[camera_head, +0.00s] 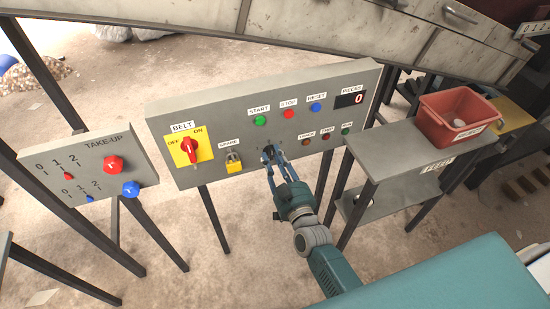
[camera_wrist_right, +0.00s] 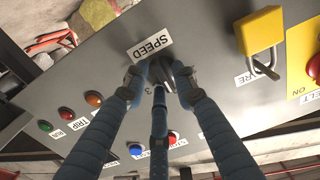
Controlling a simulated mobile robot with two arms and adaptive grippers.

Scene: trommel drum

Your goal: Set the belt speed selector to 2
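The belt speed selector is a small dark knob (camera_wrist_right: 163,72) beside the SPEED label (camera_wrist_right: 150,44) in the right wrist view. A digit 3 shows on the panel near it; its other marks and its pointer setting are hidden or unclear. My right gripper (camera_wrist_right: 160,84) has its three fingers around the knob, with the right fingertip against or very near it. I cannot tell whether the fingers grip it. In the head view my right gripper (camera_head: 270,156) is at the lower middle of the grey control panel (camera_head: 205,110) and covers most of the knob. My left gripper is out of view.
The yellow padlock (camera_head: 234,163) under SPARE and the red BELT switch (camera_head: 190,147) lie left of the gripper. Start, stop and reset buttons (camera_head: 289,114) are above. A shelf (camera_head: 385,140) with a red bin (camera_head: 455,115) stands right. A TAKE-UP panel (camera_head: 90,170) is at left.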

